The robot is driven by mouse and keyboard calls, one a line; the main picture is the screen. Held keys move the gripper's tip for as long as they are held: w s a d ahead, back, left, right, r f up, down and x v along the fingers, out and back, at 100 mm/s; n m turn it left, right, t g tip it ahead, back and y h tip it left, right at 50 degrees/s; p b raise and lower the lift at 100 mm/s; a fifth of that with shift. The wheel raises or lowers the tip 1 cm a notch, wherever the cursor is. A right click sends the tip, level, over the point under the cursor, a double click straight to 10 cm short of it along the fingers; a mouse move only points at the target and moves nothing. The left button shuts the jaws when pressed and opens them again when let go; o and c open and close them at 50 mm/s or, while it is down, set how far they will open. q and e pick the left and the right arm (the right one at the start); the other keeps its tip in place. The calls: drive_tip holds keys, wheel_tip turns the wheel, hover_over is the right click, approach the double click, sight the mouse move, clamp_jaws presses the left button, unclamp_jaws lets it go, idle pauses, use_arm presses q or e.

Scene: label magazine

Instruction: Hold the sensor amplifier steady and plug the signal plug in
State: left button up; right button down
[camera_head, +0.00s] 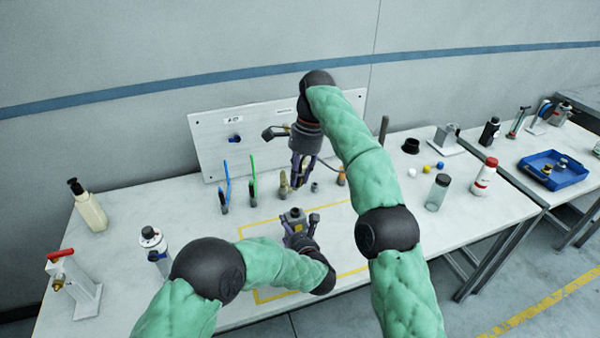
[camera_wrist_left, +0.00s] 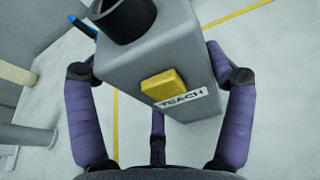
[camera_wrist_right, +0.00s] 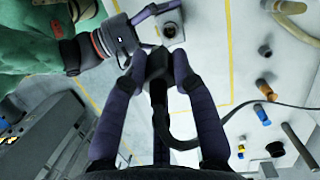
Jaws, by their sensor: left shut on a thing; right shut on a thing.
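The sensor amplifier (camera_head: 294,216) is a small grey box with a round dark socket on top. It stands within the yellow outline on the table. My left gripper (camera_head: 299,232) is shut on it; the left wrist view shows its fingers on both sides of the box (camera_wrist_left: 180,65), which has a yellow button and a TEACH label. My right gripper (camera_head: 297,184) is above the amplifier, pointing down. In the right wrist view it is shut on the dark signal plug (camera_wrist_right: 158,66), with a black cable running off right. The plug is apart from the amplifier's socket (camera_wrist_right: 170,29).
A white panel (camera_head: 210,140) stands behind. Blue and green cable pieces (camera_head: 253,175) stand left of the grippers. A pump bottle (camera_head: 88,206), a clear bottle (camera_head: 437,192) and a red-capped bottle (camera_head: 484,176) stand on the table. A blue tray (camera_head: 578,178) is at far right.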

drive_tip(key=n, duration=0.3)
drive_tip(key=f+n+h, duration=0.1)
drive_tip(key=n, duration=0.1)
drive_tip(key=shift+a, duration=0.25)
drive_tip(key=n, duration=0.3)
drive_tip(key=shift+a+f+h, duration=0.1)
drive_tip(key=shift+f+h, duration=0.1)
drive_tip(key=shift+h, duration=0.2)
drive_tip(key=n, duration=0.4)
drive_tip(key=f+n+t, duration=0.1)
drive_tip(key=n, duration=0.1)
drive_tip(key=shift+w+a+n, duration=0.1)
drive_tip(key=shift+a+n, duration=0.15)
drive_tip(key=shift+n, duration=0.05)
hover_over(294, 213)
drive_tip(key=shift+d+f, duration=0.15)
drive_tip(key=shift+f, duration=3.85)
drive_tip(key=c, duration=0.9)
unclamp_jaws()
